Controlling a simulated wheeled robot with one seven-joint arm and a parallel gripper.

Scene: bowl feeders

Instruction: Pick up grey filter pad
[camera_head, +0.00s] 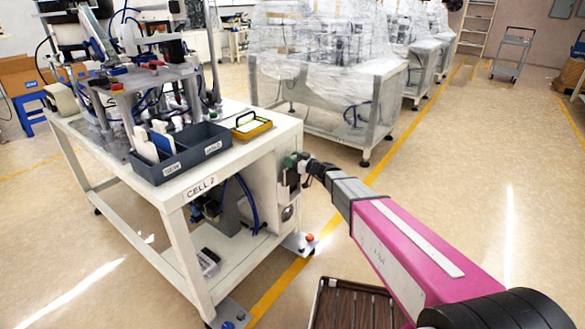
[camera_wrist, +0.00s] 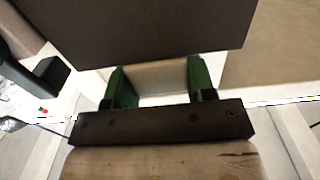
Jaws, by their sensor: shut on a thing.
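The grey filter pad (camera_wrist: 150,28) shows as a large dark grey flat piece across the top of the wrist view. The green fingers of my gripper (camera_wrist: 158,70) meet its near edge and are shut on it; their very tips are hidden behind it. In the head view my gripper (camera_head: 291,162) is beside the right end of the white CELL 2 table (camera_head: 246,158), just below the tabletop's height. A small greyish piece (camera_head: 289,182) shows below the green fingers there, too small to make out clearly.
A dark two-part bin (camera_head: 188,160) holds white pieces on the tabletop, with a yellow tray (camera_head: 252,131) to its right. A brown slatted tray (camera_head: 352,310) is low in front. Plastic-wrapped machines (camera_head: 325,65) stand behind. The floor at right is mostly clear.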

